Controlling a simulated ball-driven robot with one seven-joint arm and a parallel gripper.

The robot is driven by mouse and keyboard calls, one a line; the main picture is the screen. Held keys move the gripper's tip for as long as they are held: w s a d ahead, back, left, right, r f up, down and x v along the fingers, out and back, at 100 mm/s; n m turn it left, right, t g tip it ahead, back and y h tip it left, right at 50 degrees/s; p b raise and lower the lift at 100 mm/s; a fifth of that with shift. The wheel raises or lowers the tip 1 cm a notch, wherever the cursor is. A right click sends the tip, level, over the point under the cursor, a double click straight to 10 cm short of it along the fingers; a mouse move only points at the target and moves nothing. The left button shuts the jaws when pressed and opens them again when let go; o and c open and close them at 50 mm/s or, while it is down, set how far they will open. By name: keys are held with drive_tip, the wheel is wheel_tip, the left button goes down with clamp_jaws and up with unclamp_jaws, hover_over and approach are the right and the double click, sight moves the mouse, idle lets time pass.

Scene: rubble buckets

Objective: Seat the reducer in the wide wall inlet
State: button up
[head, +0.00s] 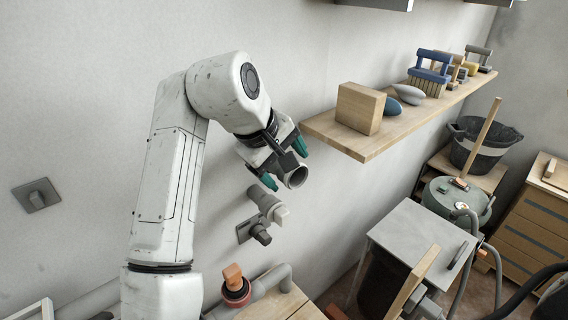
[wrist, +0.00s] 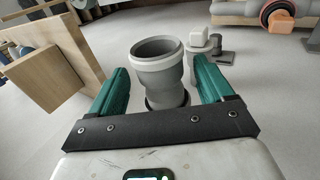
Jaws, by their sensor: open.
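The reducer, a grey pipe piece with a wide light rim, is in the wrist view (wrist: 157,75) and the head view (head: 297,178). It stands out from the wall, its open end facing away from it. Its lower end meets a dark ring (wrist: 152,104) at the wall, apparently the wide inlet; the inlet is mostly hidden and I cannot tell how deep the reducer sits. My gripper (head: 284,164) is open, its green fingers on either side of the reducer; in the wrist view (wrist: 161,66) small gaps show beside it.
Grey pipe fittings (head: 267,204) project from the wall just below my gripper. A wooden shelf (head: 400,125) with a wood block (head: 360,108) and brushes is to the right. An orange-topped fitting (head: 235,283) and a grey pipe lie lower down. A grey cabinet (head: 420,236) stands lower right.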

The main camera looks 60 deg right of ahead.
drive_tip(key=b+v, duration=0.1)
drive_tip(key=v, duration=0.9)
drive_tip(key=shift+a+r+b, duration=0.2)
drive_tip(key=shift+r+b, duration=0.1)
drive_tip(key=shift+b, duration=0.1)
drive_tip(key=shift+f, duration=0.1)
